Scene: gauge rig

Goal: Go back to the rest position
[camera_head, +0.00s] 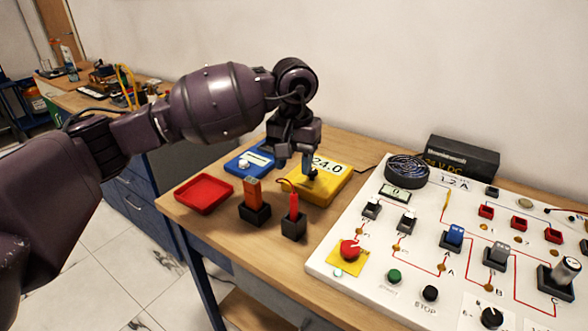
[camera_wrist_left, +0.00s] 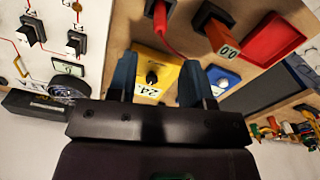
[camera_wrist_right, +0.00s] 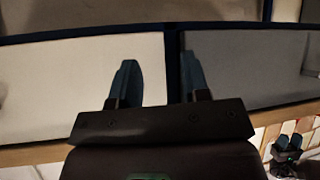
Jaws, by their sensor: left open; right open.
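My left gripper (camera_head: 306,168) is above the yellow meter (camera_head: 322,186), which reads 24.0 and has a black knob. In the left wrist view my left gripper (camera_wrist_left: 158,78) is open, its two blue fingers apart, with the yellow meter (camera_wrist_left: 170,72) showing between and beyond them. Nothing is held between the fingers. I cannot tell whether a fingertip touches the meter. My right gripper (camera_wrist_right: 158,80) shows only in the right wrist view. It is open and empty, in front of pale and grey panels with dark blue edges.
A white control panel (camera_head: 350,270) with switches and knobs fills the right of the bench. A red tray (camera_head: 203,194), a blue device (camera_head: 250,161), an orange block (camera_head: 253,193) and a red probe (camera_head: 294,207) stand near my left gripper. A black box (camera_head: 462,158) stands behind.

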